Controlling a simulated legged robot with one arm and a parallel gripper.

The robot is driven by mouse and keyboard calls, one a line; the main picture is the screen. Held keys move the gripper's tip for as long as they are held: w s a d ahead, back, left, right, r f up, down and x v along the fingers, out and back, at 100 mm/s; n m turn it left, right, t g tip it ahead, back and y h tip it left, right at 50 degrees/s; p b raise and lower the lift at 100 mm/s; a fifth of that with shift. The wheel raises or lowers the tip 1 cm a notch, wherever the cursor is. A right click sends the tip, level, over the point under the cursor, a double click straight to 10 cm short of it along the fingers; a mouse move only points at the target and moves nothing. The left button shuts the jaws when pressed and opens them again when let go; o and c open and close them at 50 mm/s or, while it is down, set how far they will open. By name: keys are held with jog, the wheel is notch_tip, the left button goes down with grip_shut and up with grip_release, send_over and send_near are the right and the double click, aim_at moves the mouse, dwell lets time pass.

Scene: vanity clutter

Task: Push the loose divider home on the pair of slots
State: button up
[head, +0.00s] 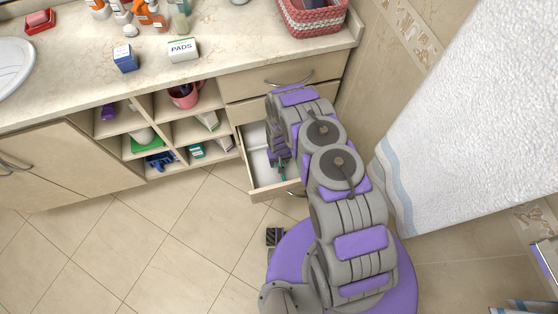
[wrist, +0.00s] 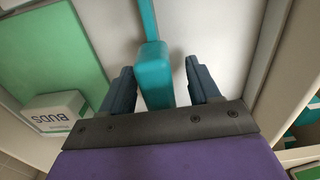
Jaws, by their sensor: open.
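The teal divider (wrist: 154,70) stands between the two dark blue fingers of my gripper (wrist: 160,66) in the wrist view, with a visible gap on each side. My gripper is open. A thinner teal part (wrist: 147,20) runs on from the divider toward the top of the picture. The pulled-out drawer (head: 275,192) holds them; its pale floor shows on the right in the wrist view (wrist: 210,30). In the head view a small teal strip (head: 282,171) shows beside my arm, which covers most of the drawer. I cannot make out the slots.
A white towel (head: 470,130) hangs at right. The tiled floor (head: 130,250) at left is clear.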

notch_tip(320, 180, up, 17)
jog(key=p, duration=0.5)
jog(key=shift+r, duration=0.15)
dwell(0.5)
jog(key=s+d+r+m, duration=0.1)
jog(key=s+d+r, duration=0.15)
jog(key=r, duration=0.85)
jog(key=s+d+r, duration=0.1)
jog(key=d+r, duration=0.2)
jog(key=r, duration=0.8)
jog(key=s+d+r+m, duration=0.1)
jog(key=s+d+r, duration=0.15)
jog(key=r, duration=0.75)
jog(key=s+d+r+g, duration=0.1)
jog(key=s+d+r, duration=0.2)
jog(key=s+r, duration=0.5)
jog(key=s+d+r+m, duration=0.1)
jog(key=s+d+r, duration=0.2)
jog(key=s+r, duration=0.6)
jog(key=s, duration=0.9)
jog(key=shift+r+g, duration=0.3)
jog(key=shift+g, duration=0.1)
